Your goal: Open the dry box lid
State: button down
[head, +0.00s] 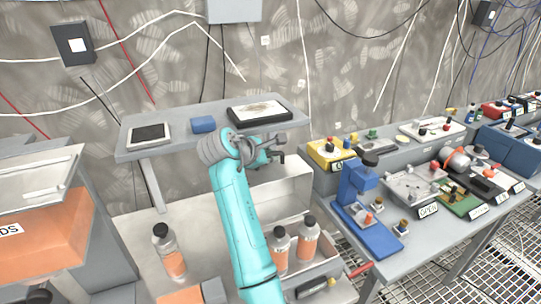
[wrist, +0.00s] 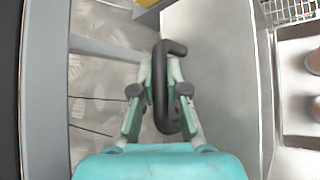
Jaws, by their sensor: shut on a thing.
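The dry box (head: 330,268) is a pale grey open-topped box at the lower middle of the head view, partly hidden by my arm. Its lid (head: 285,188) stands raised at the back of the box, and the inside shows. In the wrist view the lid (wrist: 215,75) is a smooth grey panel to the right of my fingers. My gripper (head: 272,156) is at the lid's top edge, below the shelf. In the wrist view my gripper (wrist: 160,80) is shut on a black looped handle (wrist: 162,105). The handle's joint to the lid is hard to make out.
Orange-labelled bottles (head: 308,240) stand inside the box. Another bottle (head: 168,252) stands to its left. A grey shelf (head: 175,137) with a tablet, a blue block and a black tray is close behind my gripper. A cluttered bench (head: 400,240) stands to the right.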

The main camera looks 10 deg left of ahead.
jog(key=c, duration=1.2)
grip_release()
jog(key=v, duration=1.2)
